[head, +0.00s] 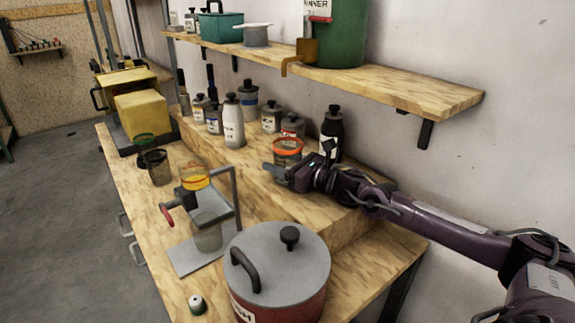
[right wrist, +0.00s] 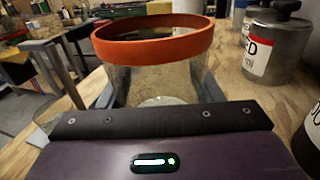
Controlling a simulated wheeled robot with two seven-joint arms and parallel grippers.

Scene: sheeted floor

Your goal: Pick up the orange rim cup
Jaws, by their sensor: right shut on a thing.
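The orange rim cup (head: 288,146) is a clear cup with a bright orange band around its top. It stands upright on the raised wooden step at the back of the bench. My right gripper (head: 279,172) reaches in from the right and is shut on the cup's body below the rim. In the right wrist view the cup (right wrist: 152,42) sits between the two fingers of my right gripper (right wrist: 158,92). From the head view I cannot tell whether the cup's base touches the wood. My left gripper is not in view.
Grey bottles (head: 270,117) and a black bottle (head: 331,130) stand close behind the cup. A stand with a yellow-rimmed cup (head: 194,178) is to the left. A large lidded pot (head: 280,268) is in front. A wooden shelf (head: 420,90) hangs above.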

